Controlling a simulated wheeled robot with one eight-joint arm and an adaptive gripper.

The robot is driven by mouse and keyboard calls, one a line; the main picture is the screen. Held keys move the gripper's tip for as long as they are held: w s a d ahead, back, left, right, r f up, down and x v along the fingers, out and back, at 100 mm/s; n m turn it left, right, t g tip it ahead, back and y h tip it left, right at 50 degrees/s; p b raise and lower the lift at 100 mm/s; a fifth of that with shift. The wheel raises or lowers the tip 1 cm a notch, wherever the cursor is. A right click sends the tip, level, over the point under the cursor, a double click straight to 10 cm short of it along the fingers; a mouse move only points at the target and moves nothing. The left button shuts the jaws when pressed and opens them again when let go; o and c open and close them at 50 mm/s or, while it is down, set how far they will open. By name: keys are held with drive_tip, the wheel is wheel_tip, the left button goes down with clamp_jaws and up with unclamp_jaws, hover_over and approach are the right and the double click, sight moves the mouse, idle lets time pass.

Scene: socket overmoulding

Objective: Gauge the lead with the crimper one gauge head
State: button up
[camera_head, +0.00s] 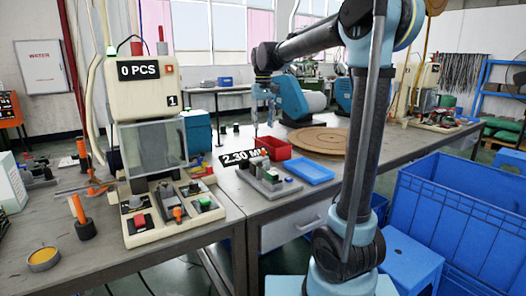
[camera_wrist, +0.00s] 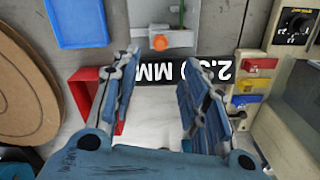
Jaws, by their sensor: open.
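Crimper one (camera_head: 148,88), a cream machine with a "0 PCS" display and a "1" mark, stands at the left; part of a cream machine also shows at the right of the wrist view (camera_wrist: 285,120). The wrist view shows this readout upside down (camera_wrist: 222,72) and a grey block with an orange tip (camera_wrist: 160,42). My gripper (camera_head: 266,112) is open and empty above the bench; its fingers (camera_wrist: 160,62) spread over the readout. I cannot make out a lead.
A red bin (camera_head: 276,149), a blue tray (camera_head: 309,171) and a round wooden board (camera_head: 325,140) lie near the gauge fixture. An orange-handled tool (camera_head: 79,212) and a yellow-filled tin (camera_head: 43,259) are at the left front. A large blue crate (camera_head: 450,215) stands right.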

sight(263, 150)
wheel_tip(263, 150, down, 12)
idle(0.5)
clamp_jaws()
